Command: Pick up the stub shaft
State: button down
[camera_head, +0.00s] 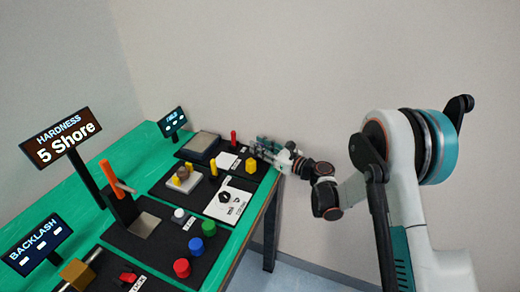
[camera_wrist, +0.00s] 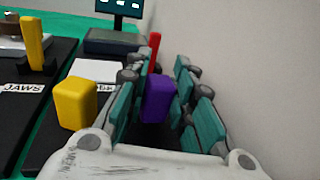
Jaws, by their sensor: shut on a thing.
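My gripper (camera_head: 266,150) is at the far right end of the green table in the head view. In the wrist view its teal-padded fingers (camera_wrist: 157,92) are closed around a purple piece (camera_wrist: 158,99), which stands upright between them. No label shows whether this piece is the stub shaft. The purple piece cannot be made out in the head view, where the fingers cover that spot. Its lower end is hidden by my gripper's body in the wrist view.
A yellow block (camera_wrist: 75,104) stands close left of my fingers. A red peg (camera_wrist: 153,52) stands just beyond them. A grey-topped box (camera_head: 200,143) and a small display (camera_head: 172,121) are behind. A plain wall (camera_wrist: 260,70) is close on the right.

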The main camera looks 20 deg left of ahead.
notch_tip(320, 180, up, 19)
jog(key=p, duration=0.6)
notch_tip(320, 180, down, 20)
jog(key=b, duration=0.6)
jog(key=shift+r+b, duration=0.25)
jog(key=shift+b, duration=0.05)
jog(key=shift+f, duration=0.2)
jog(key=c, duration=1.4)
grip_release()
jog(key=shift+o, duration=0.2)
jog(key=shift+d, duration=0.1)
